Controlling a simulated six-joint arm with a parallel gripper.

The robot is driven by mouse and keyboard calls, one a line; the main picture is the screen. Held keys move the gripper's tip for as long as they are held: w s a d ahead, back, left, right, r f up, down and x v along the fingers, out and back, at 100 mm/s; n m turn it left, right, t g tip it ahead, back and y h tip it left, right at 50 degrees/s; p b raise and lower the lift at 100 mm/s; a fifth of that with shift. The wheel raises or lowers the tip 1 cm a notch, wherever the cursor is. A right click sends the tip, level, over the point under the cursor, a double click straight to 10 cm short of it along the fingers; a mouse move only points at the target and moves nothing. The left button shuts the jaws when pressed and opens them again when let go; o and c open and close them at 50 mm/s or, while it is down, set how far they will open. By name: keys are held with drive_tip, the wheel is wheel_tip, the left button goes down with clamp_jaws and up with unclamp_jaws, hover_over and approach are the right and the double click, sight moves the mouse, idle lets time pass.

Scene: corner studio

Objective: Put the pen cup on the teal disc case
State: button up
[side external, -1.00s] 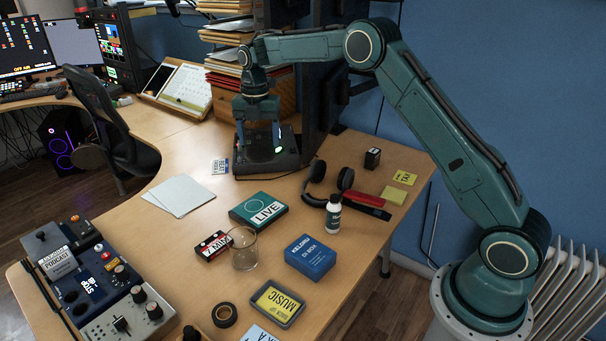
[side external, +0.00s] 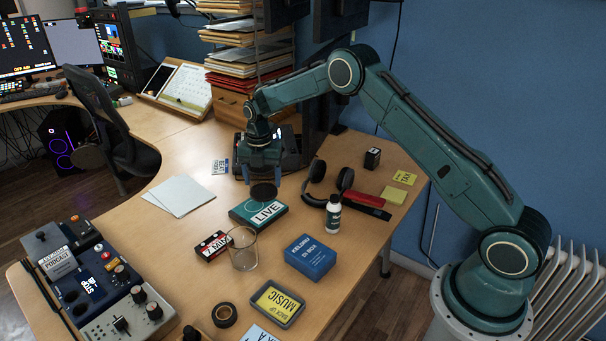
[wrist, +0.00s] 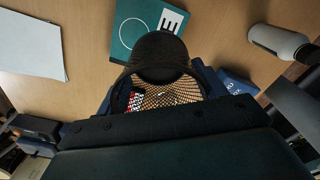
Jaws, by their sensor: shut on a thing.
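The pen cup (side external: 263,192) is dark mesh, and my gripper (side external: 262,178) is shut on it. The cup hangs between the fingers, and it also shows in the wrist view (wrist: 160,57), where its mesh wall is see-through. The teal disc case (side external: 245,214) lies flat on the desk with a white "LIVE" label. In the side view the cup appears just above and behind the case's far edge; the exact gap is hard to tell. In the wrist view the case (wrist: 130,22) lies beyond the cup, partly hidden by it.
A clear glass (side external: 243,250) and a red-and-black box (side external: 212,246) stand in front of the case. A white bottle (side external: 333,215) and headphones (side external: 328,182) are to its right. White sheets (side external: 180,195) lie left. A dark device (side external: 290,150) stands behind.

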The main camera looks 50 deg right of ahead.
sight(264, 196)
drive_tip(key=shift+f, duration=3.5)
drive_tip(key=shift+f, duration=0.1)
drive_tip(key=o, duration=1)
wheel_tip(264, 196, up, 12)
